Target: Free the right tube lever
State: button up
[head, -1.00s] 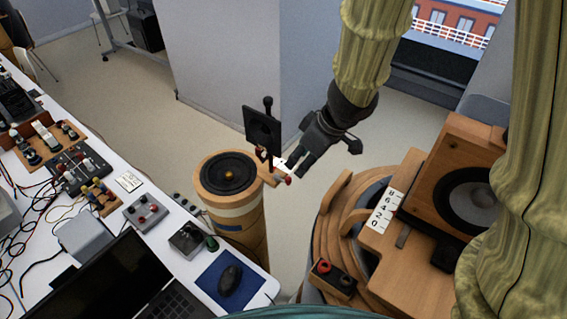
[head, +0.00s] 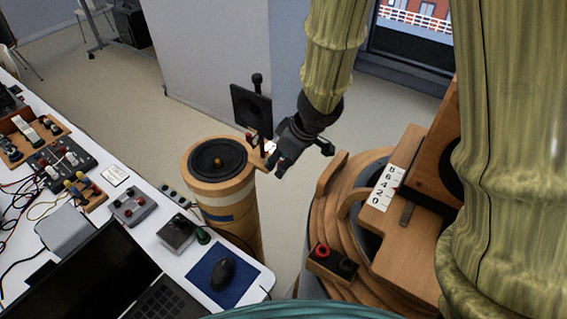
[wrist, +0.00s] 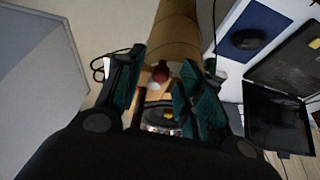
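The wooden tube (head: 228,218) stands upright with a round black speaker (head: 218,159) in its top. A wooden bracket (head: 262,158) sticks out on its right, with a dark upright plate (head: 250,108) and a black-knobbed rod (head: 257,80) beside it. My gripper (head: 278,164) is at the bracket's right end and hides part of it. In the wrist view my gripper (wrist: 165,90) is open, its teal-padded fingers apart. A dark red knob (wrist: 160,72), probably on the lever, shows between them, above the speaker top. Contact cannot be told.
A white table (head: 150,243) with a laptop (head: 85,280), a mouse (head: 222,272) and wired boxes is on the left. A round wooden stand (head: 325,215) with a numbered scale (head: 388,188) and a speaker box is on the right. Open floor lies behind the tube.

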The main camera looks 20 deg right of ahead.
grip_shut()
jog(key=shift+w+d+r+p, duration=0.1)
jog(key=shift+p, duration=0.45)
jog(key=shift+w+d+n+g+y+p, duration=0.25)
jog(key=shift+w+n+g+p, duration=0.6)
jog(key=shift+n+p, duration=1.65)
jog(key=shift+w+d+n+g+y+p, duration=0.2)
jog(key=shift+w+n+g+p, duration=0.6)
jog(key=shift+n+p, duration=1.7)
jog(key=shift+w+d+n+g+y+p, duration=0.25)
jog(key=shift+w+n+g+p, duration=0.55)
jog(key=shift+n+p, duration=1.7)
jog(key=shift+m+p, duration=0.4)
jog(key=shift+p, duration=0.1)
jog(key=shift+w, duration=0.1)
